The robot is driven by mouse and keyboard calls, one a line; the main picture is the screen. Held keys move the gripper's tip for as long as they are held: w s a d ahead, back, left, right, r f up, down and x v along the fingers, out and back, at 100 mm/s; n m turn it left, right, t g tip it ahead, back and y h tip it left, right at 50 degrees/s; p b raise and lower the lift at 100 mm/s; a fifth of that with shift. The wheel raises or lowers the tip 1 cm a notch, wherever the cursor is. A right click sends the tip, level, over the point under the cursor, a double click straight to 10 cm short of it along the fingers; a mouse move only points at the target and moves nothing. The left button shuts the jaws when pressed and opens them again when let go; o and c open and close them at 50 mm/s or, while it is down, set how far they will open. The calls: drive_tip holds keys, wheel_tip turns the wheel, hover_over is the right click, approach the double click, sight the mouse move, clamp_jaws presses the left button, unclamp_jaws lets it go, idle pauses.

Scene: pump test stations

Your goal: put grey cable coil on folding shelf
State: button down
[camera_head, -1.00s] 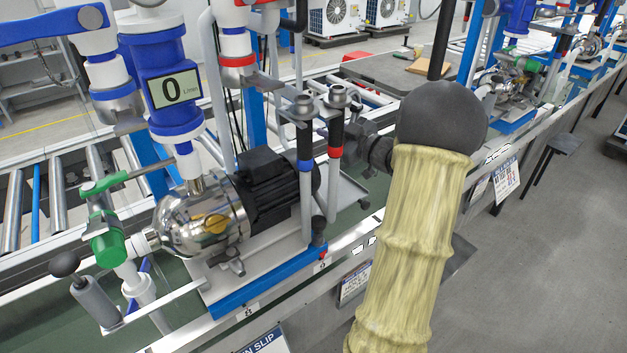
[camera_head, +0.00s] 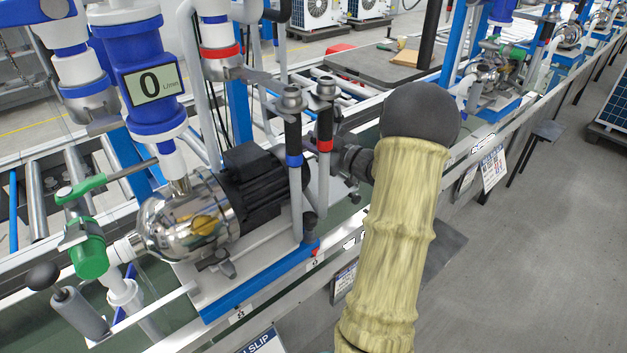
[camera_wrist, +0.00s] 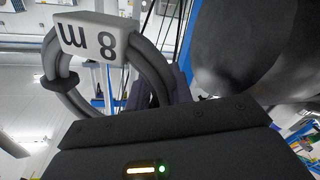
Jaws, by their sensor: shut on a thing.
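The grey cable coil (camera_wrist: 150,68) shows in the wrist view as thick dark grey loops with a white block marked "8 m", seen upside down. My gripper (camera_wrist: 165,125) is shut on the coil; its dark body hides the lower part of the loops and the fingertips. In the head view my arm hides the gripper and the coil. A flat grey plate, which looks like the folding shelf (camera_head: 449,250), juts from the bench side just right of my arm and is partly hidden by it. A similar small grey shelf (camera_head: 548,131) is farther along.
A pump station with a steel pump (camera_head: 183,222), a black motor (camera_head: 262,180) and a green valve (camera_head: 88,250) stands left of my arm. A grey table (camera_head: 365,68) is behind. A solar panel (camera_head: 615,112) is at the right.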

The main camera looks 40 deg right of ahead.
wheel_tip(320, 180, down, 7)
drive_tip(key=b, duration=0.1)
drive_tip(key=shift+f+b, duration=0.4)
drive_tip(key=shift+f, duration=1.9)
drive_tip(key=c, duration=1.2)
unclamp_jaws()
drive_tip(key=shift+f, duration=0.15)
drive_tip(key=shift+c, duration=0.2)
drive_tip(key=v, duration=1.2)
drive_tip(key=shift+p, duration=0.35)
